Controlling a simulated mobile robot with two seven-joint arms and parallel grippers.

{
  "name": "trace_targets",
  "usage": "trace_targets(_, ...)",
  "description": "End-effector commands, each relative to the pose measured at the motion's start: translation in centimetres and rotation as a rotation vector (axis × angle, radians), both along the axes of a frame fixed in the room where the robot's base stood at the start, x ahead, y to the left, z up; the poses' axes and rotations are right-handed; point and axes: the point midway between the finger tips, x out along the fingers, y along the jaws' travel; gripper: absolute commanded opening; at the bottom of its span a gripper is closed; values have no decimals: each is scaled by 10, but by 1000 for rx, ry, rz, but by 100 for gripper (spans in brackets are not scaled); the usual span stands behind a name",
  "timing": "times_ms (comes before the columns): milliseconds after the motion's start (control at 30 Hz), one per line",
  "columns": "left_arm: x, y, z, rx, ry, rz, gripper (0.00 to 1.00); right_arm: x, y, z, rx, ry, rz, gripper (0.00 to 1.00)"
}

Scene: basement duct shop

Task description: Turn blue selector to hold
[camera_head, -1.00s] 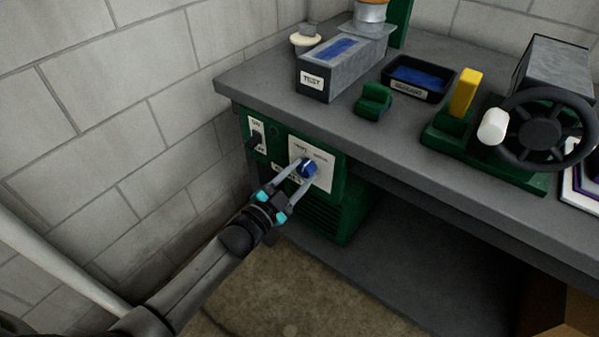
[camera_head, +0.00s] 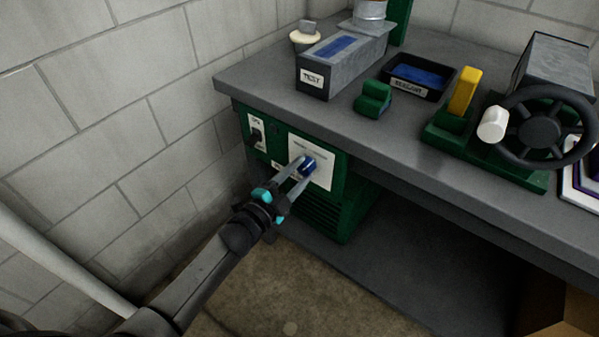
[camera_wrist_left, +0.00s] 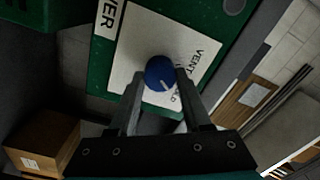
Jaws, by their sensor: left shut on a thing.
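The blue selector (camera_head: 309,167) is a round knob on a white label plate (camera_head: 325,172) on the front of a green box (camera_head: 337,219) under the bench top. My left gripper (camera_head: 303,164) is shut on the selector, one finger on each side. In the left wrist view the knob (camera_wrist_left: 159,70) sits between the fingertips. Its short white mark points to the lower right, toward a label ending in "LD" that a finger partly covers. The word "VENT" is readable to the right of the knob. My right gripper is not in view.
A dark switch (camera_head: 257,137) is left of the selector on the same box. The grey bench (camera_head: 420,170) overhangs it, carrying a TEST box (camera_head: 312,80), a sealant tray (camera_head: 408,90) and a black handwheel (camera_head: 540,133). A block wall (camera_head: 110,120) stands close on the left.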

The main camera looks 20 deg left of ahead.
Motion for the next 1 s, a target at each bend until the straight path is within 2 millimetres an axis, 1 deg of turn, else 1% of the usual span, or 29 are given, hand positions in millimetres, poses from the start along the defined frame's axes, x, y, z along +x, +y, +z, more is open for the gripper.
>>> trace_targets(233,0,0,-1,5,1,0,0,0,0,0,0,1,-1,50)
trace_targets(267,0,0,-1,5,1,0,50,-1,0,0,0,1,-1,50)
trace_targets(500,0,0,0,2,1,0,77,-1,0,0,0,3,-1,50)
trace_targets(533,0,0,0,2,1,0,79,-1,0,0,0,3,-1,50)
trace_targets(833,-2,1,0,1,1,0,79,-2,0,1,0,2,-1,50)
trace_targets(900,-6,3,0,2,2,1,79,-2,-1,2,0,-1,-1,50)
trace_targets(1000,-17,6,0,2,3,1,79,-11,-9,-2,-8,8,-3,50)
